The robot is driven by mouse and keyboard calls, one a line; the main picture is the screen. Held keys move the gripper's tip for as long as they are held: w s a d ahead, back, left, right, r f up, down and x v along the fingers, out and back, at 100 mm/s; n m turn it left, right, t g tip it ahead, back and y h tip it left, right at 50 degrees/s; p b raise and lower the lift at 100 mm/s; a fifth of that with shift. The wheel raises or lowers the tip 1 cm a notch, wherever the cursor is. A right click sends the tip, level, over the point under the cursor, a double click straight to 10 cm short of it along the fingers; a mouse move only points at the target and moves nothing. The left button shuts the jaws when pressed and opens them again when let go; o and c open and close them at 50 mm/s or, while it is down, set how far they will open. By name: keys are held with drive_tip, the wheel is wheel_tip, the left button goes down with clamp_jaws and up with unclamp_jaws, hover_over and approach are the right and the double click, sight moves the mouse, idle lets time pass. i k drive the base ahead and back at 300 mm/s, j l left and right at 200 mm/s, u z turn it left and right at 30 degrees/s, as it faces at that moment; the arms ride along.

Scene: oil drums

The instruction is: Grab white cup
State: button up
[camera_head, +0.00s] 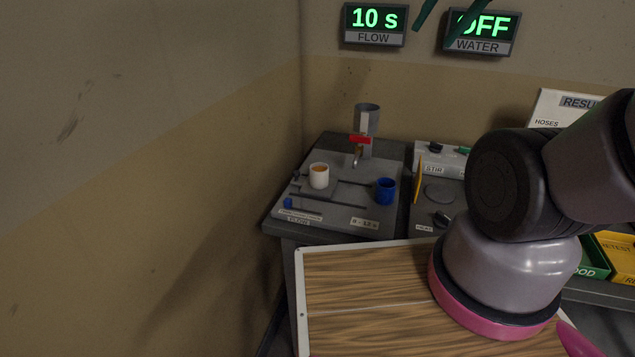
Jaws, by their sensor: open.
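The white cup (319,180) stands upright on the grey bench unit (334,225) in the left corner. Something orange-brown shows inside it. Two dark green prongs at the top edge look like the fingers of my gripper (430,37). They are spread apart with nothing between them, above and to the right of the white cup in the picture and well clear of it. The rest of my gripper is out of frame.
A blue cup (385,193) stands right of the white cup. Behind them rises a grey dispenser (367,122) with a red part. A wood-topped board (370,290) lies in front. My arm covers the right side. Walls close off the left and back.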

sight(319, 172)
drive_tip(key=k+j+z, duration=0.7)
drive_tip(key=k, duration=0.05)
